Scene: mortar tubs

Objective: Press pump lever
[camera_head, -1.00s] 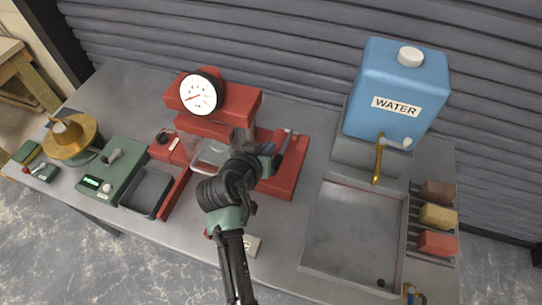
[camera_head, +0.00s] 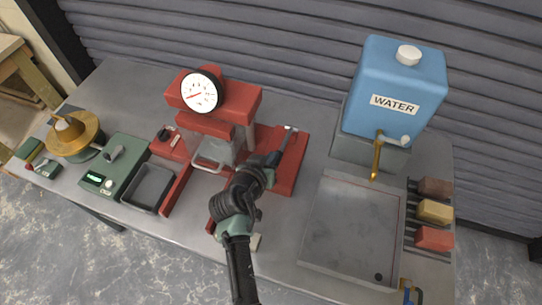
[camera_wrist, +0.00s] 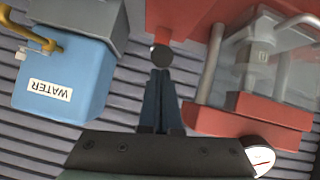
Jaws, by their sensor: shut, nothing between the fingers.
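The red press (camera_head: 240,99) stands at the middle back of the bench, with a round white gauge (camera_head: 201,93) on its top beam. The pump lever (camera_head: 289,136) is a thin dark bar with a pale end over the right part of the red base. In the wrist view its dark round knob (camera_wrist: 161,55) shows just beyond my fingertips; I cannot tell whether they touch. My gripper (camera_head: 274,158) is shut and empty beside the lever's near end. Its closed fingers also show in the wrist view (camera_wrist: 160,75). My wrist partly hides the press base.
A clear guard (camera_head: 211,153) is at the press front. A blue water tank (camera_head: 402,87) stands at the right back, above a grey tray (camera_head: 350,230). Coloured blocks (camera_head: 435,211) sit at the right edge. A green scale (camera_head: 117,165) and a brass-coloured pan (camera_head: 77,137) are at the left.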

